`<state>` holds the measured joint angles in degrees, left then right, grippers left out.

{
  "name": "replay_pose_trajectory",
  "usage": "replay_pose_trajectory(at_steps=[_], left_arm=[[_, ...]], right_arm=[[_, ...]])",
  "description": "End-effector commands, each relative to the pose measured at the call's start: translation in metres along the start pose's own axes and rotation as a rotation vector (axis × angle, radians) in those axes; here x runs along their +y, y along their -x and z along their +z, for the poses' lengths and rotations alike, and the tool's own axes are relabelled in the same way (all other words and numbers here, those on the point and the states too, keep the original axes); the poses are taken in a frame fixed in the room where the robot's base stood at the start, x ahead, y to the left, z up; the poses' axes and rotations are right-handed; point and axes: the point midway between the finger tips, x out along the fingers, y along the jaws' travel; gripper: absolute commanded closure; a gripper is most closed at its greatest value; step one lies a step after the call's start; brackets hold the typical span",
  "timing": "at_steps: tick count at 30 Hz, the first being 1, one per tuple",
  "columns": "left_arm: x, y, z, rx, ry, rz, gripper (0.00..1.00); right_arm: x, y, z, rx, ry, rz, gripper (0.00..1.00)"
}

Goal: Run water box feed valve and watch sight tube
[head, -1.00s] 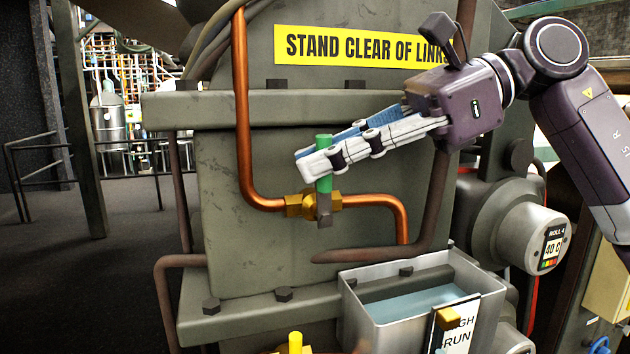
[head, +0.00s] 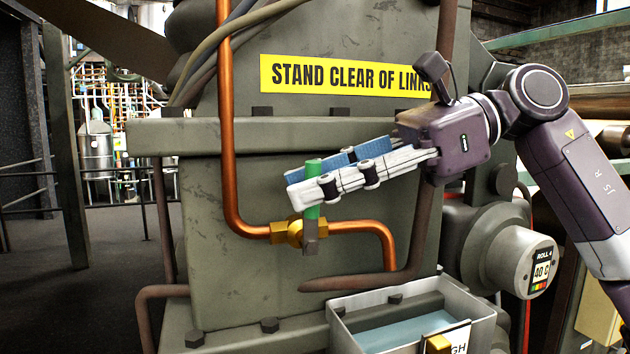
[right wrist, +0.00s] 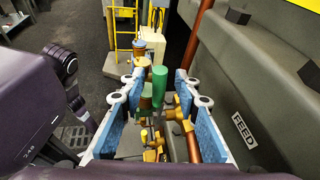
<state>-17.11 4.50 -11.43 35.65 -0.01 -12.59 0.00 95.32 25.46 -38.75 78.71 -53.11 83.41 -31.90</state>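The feed valve has a brass body (head: 294,232) on a copper pipe, with a green handle (head: 313,210) standing upright above it. My right gripper (head: 304,183) is around the handle, its white near finger in front and its blue-padded far finger behind. In the right wrist view the green handle (right wrist: 158,88) stands between the parted blue pads, with space on both sides. The water box (head: 482,325) is an open grey metal tray with bluish water in it. A white plate (head: 455,340) with partly cut-off lettering is on its front. I cannot make out a sight tube. My left gripper is not in view.
The green-grey machine housing (head: 230,290) is close behind the valve, under a yellow warning sign (head: 340,77). A rust-brown bar (head: 350,284) runs below the copper pipe. A round roll end (head: 520,262) juts out at right. Open dark floor (head: 100,300) lies at left.

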Motion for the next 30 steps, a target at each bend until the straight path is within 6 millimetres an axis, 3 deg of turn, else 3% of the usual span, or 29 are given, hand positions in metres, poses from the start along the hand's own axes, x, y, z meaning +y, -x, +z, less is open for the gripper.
replay_pose_trajectory(at_steps=[8, 21, 30], left_arm=[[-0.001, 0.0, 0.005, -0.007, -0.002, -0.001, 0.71], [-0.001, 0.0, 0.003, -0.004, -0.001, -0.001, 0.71], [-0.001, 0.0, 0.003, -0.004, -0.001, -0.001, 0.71]], right_arm=[[0.0, 0.007, 0.0, 0.001, 0.0, -0.001, 0.71], [-0.001, 0.093, 0.001, -0.002, -0.001, -0.003, 0.71], [0.0, 0.12, -0.001, 0.0, 0.0, 0.0, 0.71]])
